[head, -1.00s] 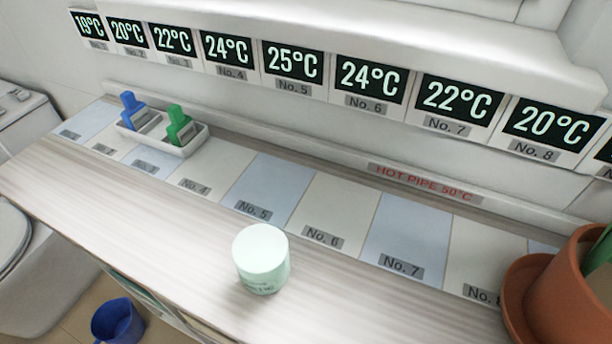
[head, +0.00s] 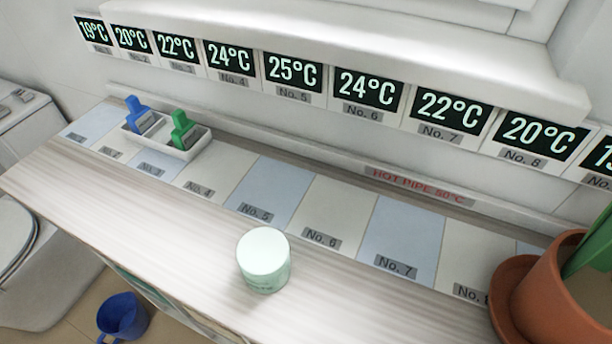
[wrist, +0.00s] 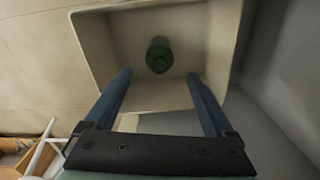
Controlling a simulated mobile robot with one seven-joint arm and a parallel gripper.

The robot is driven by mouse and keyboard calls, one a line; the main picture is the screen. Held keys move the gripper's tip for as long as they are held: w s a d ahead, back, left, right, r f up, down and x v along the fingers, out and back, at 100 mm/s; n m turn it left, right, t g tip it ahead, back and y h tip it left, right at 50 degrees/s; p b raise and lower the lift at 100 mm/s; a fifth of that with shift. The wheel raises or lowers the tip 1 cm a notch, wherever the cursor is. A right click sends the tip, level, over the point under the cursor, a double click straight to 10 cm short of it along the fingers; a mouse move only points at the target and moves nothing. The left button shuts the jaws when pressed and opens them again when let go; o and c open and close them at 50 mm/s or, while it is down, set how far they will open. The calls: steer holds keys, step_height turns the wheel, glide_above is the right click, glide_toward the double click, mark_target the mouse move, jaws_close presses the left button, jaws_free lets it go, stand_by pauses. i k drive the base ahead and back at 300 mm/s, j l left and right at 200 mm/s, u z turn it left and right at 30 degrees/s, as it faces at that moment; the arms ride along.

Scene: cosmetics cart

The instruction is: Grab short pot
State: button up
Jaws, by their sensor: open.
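The short pot (head: 264,262) is a pale mint, squat cylinder with a whitish lid. In the head view it stands upright on the wooden front strip of the counter (head: 170,235), in front of the No. 5 and No. 6 panels. My gripper (wrist: 163,75) shows only in the wrist view. Its two blue-grey fingers are spread apart with nothing between them. Beyond the fingertips is a beige, box-like recess with a dark green round object (wrist: 159,58) in it. The pot is not seen in the wrist view, and my gripper is not seen in the head view.
A white tray (head: 190,152) with a blue item (head: 139,112) and a green item (head: 183,128) stands at the back left. A terracotta plant pot (head: 560,295) stands at the right. A blue bucket (head: 122,316) is on the floor. The counter around the short pot is clear.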

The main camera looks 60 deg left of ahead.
mark_target(263, 254)
steer(key=k+l, duration=1.15)
steer(key=k, duration=0.15)
